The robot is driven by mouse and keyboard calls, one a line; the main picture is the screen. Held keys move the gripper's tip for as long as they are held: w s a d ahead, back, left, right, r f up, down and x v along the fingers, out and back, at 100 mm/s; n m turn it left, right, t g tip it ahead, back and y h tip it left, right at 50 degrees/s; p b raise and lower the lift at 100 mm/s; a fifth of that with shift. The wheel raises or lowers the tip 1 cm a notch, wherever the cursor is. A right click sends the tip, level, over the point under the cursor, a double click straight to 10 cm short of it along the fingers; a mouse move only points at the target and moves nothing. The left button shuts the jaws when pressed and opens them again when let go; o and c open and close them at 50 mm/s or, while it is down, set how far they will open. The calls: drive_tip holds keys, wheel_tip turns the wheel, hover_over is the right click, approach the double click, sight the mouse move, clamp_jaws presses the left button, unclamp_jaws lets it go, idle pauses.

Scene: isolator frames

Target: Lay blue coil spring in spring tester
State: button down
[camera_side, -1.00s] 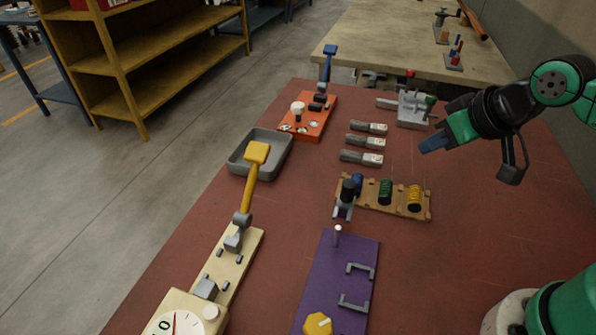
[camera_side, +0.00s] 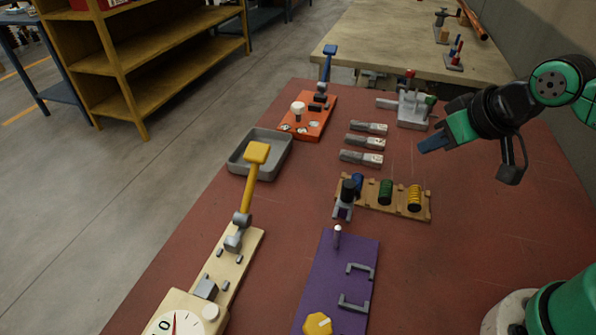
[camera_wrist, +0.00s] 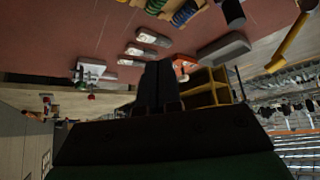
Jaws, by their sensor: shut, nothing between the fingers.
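The blue coil spring (camera_side: 357,183) sits at the left end of a wooden rack (camera_side: 400,211), partly hidden behind a black-topped grey stand. It also shows at the top of the wrist view (camera_wrist: 185,13). The spring tester (camera_side: 247,247) is the cream base at the lower left, with a dial (camera_side: 176,326) and a raised yellow lever (camera_side: 253,175). My gripper (camera_side: 430,144) is above the table at the right, behind and to the right of the rack, well apart from the spring. Its dark fingers are together and empty in the wrist view (camera_wrist: 159,84).
A green spring (camera_side: 385,192) and a yellow spring (camera_side: 414,198) share the rack. The black-topped stand (camera_side: 345,199) is close in front of the blue spring. A purple fixture (camera_side: 333,270), grey tray (camera_side: 238,170) and orange fixture (camera_side: 322,125) stand nearby.

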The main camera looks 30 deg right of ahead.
drive_tip(key=c, duration=0.5)
unclamp_jaws()
drive_tip(key=m+g, duration=0.7)
drive_tip(key=m, duration=0.1)
hover_over(357, 177)
wheel_tip(357, 177, down, 6)
drive_tip(key=shift+s+d+f, duration=0.15)
drive_tip(key=shift+f, duration=0.1)
drive_tip(key=shift+f+m, duration=0.5)
drive_tip(key=shift+f, duration=2.75)
